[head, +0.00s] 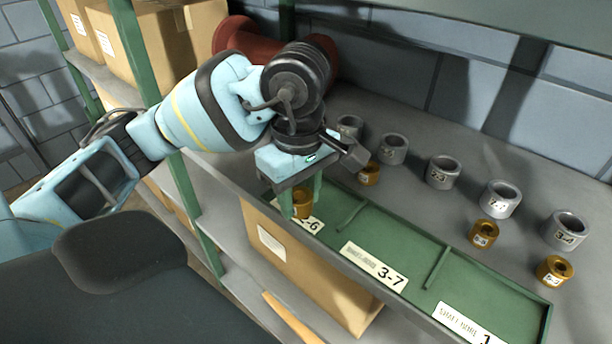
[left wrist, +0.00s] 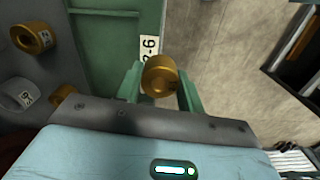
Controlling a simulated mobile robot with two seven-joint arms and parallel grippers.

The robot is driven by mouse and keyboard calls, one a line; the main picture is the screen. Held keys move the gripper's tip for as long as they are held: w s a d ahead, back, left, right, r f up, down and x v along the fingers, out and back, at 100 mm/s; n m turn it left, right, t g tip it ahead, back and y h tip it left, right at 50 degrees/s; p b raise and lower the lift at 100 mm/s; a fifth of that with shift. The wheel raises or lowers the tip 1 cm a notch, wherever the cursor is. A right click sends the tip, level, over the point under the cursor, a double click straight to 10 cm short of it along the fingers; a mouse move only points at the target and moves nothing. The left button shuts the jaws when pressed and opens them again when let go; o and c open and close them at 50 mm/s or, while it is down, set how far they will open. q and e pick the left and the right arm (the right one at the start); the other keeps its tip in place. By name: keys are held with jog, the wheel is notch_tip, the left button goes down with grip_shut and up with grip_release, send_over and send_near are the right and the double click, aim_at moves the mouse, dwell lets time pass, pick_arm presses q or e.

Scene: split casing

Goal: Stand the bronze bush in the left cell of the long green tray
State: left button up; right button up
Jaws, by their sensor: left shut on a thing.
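My left gripper (head: 302,198) points down at the left end of the long green tray (head: 400,238). It is shut on a bronze bush (head: 302,205), which also shows between the green fingers in the left wrist view (left wrist: 159,76). The bush is over or at the front of the left cell, close to its label ending in "-6" (head: 313,223). Its end face shows in the left wrist view. I cannot tell whether its underside touches the tray. The gripper hides much of the left cell. My right gripper is not in view.
Several grey rings (head: 443,172) stand in a row behind the tray. Other bronze bushes (head: 484,233) stand in front of them, one close to my left gripper (head: 368,175). A green shelf post (head: 188,200) is at left. The middle and right cells look empty.

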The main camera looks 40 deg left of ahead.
pick_arm(q)
jog(key=w+a, duration=0.1)
jog(key=w, duration=0.1)
jog(key=w+a, duration=0.2)
jog(key=w, duration=0.1)
jog(key=w+a, duration=0.1)
jog(key=w, duration=0.1)
jog(key=shift+w+a+f, duration=0.3)
jog(key=shift+a+f, duration=0.05)
jog(key=shift+a, duration=0.05)
jog(key=shift+a, duration=0.1)
jog(key=shift+w+a, duration=0.2)
jog(key=shift+w, duration=0.15)
jog(key=shift+f+p, duration=0.35)
jog(key=shift+f, duration=1.45)
jog(key=shift+f, duration=0.2)
jog(key=o, duration=1.2)
notch_tip(320, 180, up, 8)
